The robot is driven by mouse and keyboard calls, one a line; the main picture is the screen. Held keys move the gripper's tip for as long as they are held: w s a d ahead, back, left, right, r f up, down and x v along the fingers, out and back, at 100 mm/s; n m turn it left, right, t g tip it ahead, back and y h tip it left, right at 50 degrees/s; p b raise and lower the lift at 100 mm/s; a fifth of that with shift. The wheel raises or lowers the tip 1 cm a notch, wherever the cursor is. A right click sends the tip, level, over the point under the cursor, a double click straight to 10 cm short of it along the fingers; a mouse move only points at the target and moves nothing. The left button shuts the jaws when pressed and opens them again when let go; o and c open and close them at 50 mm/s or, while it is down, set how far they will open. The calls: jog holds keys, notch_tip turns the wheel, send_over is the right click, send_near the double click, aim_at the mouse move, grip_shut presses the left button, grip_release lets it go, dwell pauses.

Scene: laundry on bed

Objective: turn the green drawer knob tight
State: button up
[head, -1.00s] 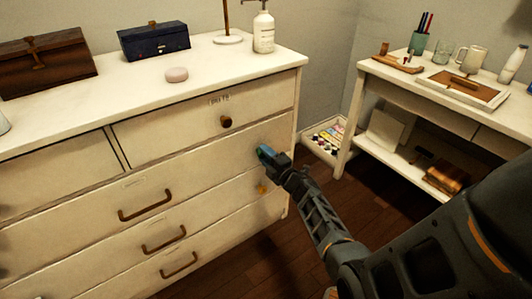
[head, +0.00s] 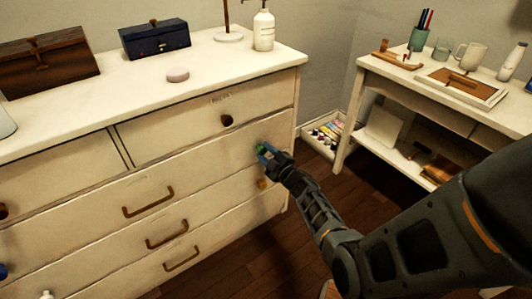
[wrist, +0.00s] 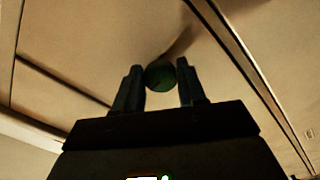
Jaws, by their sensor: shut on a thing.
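The green drawer knob (wrist: 160,76) is on the front of the white dresser's second drawer, near its right end. In the wrist view it sits between the two dark fingers of my gripper (wrist: 160,88), which is shut on it. In the head view my gripper (head: 266,154) is at the drawer front, and a bit of the green knob (head: 261,148) shows at the fingertips. The rest of the knob is hidden by the fingers there.
A brown knob (head: 227,120) is on the drawer above, and a yellowish knob (head: 262,184) is just below my gripper. Bronze pull handles (head: 148,203) stick out further left. A white desk (head: 372,70) stands at the right, with floor between it and the dresser.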

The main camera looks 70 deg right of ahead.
jog(key=shift+f, duration=0.1)
jog(key=o, duration=1)
jog(key=shift+s, duration=0.1)
jog(key=p+v, duration=0.1)
jog(key=v, duration=0.6)
jog(key=shift+s+a, duration=0.2)
jog(key=shift+s, duration=0.1)
jog(key=s+a+r+m+t+y+p, duration=0.1)
jog(key=s+a+r+y+p, duration=0.3)
jog(key=a, duration=0.9)
jog(key=s+a+r+y+p, duration=0.1)
jog(key=s+a+r, duration=0.6)
jog(key=a, duration=0.6)
jog(key=s+a+r+m+y+p, duration=0.1)
jog(key=s+a+r, duration=0.2)
jog(key=r, duration=0.4)
jog(key=s+a+r+m+g+y+p, duration=0.1)
jog(key=s+a+r, duration=0.3)
jog(key=r, duration=0.4)
jog(key=s+a+r+m+y+p, duration=0.1)
jog(key=s+a+r+y+p, duration=0.1)
jog(key=a+r, duration=0.4)
jog(key=shift+s+a+r+y, duration=0.15)
jog(key=shift+s+r+y, duration=0.15)
jog(key=shift+s+r, duration=0.35)
